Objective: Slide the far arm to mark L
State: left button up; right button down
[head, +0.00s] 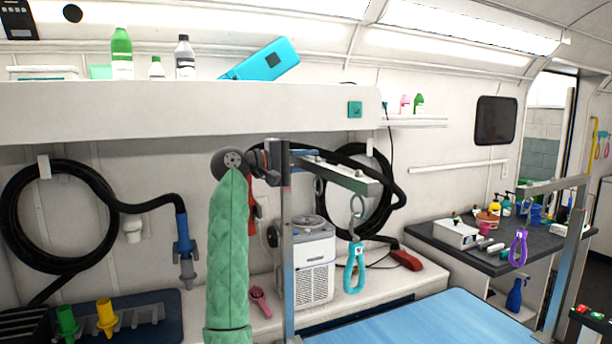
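A grooming table with a blue top (400,322) stands at the bottom. A grey upright post (288,235) rises at its left, with a horizontal arm (345,176) reaching right from near its top. A teal loop (355,270) hangs from that arm on a metal ring. A second post (567,265) with a horizontal arm (553,186) stands at the right, with a purple loop (518,248). My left gripper (273,161), on a green-sleeved arm, is at the left post's top; its fingers are partly hidden and its grip is unclear. My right gripper is out of view. No mark L is readable.
A white dryer unit (310,262) stands on the counter behind the left post. A pink brush (260,300) lies beside it. A dark side table (470,240) at right holds bottles and tools. Black hoses (55,262) hang on the wall. A shelf (180,108) runs above.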

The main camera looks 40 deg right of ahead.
pick_arm(q)
jog(key=shift+s+d+r+t+h+b, duration=0.2)
jog(key=shift+d+r+b, duration=0.25)
jog(key=shift+r+b, duration=0.35)
jog(key=shift+s+d+r+t+h+b, duration=0.1)
jog(key=shift+s+d+r+t+b, duration=0.1)
jog(key=shift+d+r+b, duration=0.55)
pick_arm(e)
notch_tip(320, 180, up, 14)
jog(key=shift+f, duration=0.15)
pick_arm(q)
jog(key=shift+a+r, duration=0.2)
jog(key=shift+a, duration=0.1)
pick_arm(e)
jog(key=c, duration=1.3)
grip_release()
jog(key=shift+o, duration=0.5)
pick_arm(q)
jog(key=shift+w, duration=0.1)
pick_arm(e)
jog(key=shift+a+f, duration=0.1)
